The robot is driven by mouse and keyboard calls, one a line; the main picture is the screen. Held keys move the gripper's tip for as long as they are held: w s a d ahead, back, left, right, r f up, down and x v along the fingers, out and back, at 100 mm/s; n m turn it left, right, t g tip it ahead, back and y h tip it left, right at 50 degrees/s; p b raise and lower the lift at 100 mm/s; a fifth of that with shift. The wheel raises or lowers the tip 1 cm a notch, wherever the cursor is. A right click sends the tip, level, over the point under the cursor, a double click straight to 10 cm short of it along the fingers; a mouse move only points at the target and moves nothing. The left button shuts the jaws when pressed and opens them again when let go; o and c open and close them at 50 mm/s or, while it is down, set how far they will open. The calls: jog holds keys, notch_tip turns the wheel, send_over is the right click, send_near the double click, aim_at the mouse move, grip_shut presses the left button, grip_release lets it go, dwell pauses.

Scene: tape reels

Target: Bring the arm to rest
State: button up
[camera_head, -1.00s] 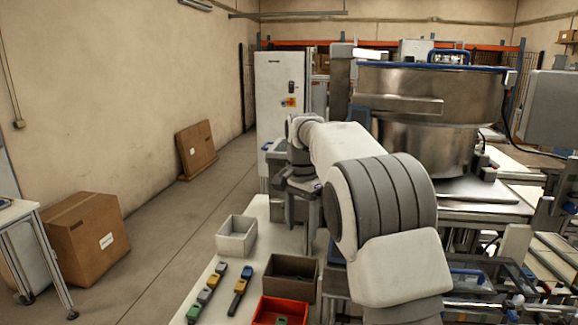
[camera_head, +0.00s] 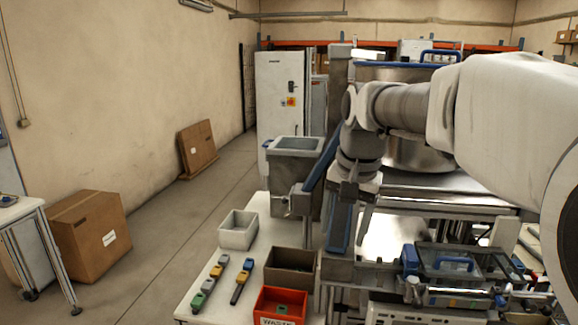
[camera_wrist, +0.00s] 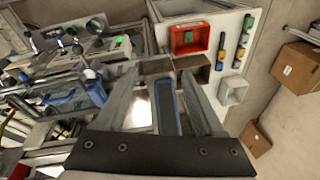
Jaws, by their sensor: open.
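My gripper (camera_head: 350,228) hangs from my arm, right of the white table, in front of the machine frame. In the wrist view my gripper (camera_wrist: 160,78) shows two fingers spread apart with nothing held between them. A blue-edged bar (camera_wrist: 166,108) of the machinery shows in the gap, behind the fingers; I cannot tell how far below. My arm crosses the right side of the head view and hides much of the steel drum (camera_head: 415,155).
A steel hopper (camera_head: 295,170) stands left of my gripper. A cardboard box (camera_head: 88,238) stands on the floor; the aisle is clear.

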jog(key=s+d+f+n+t, duration=0.1)
jog(key=s+d+f+n, duration=0.1)
jog(key=s, duration=0.8)
jog(key=s+d+f+n+t, duration=0.2)
jog(key=s+f+n, duration=0.1)
jog(key=s, duration=0.7)
jog(key=shift+s+f+h, duration=0.15)
jog(key=shift+f+h, duration=0.15)
jog(key=shift+f, duration=0.25)
jog(key=shift+d, duration=0.2)
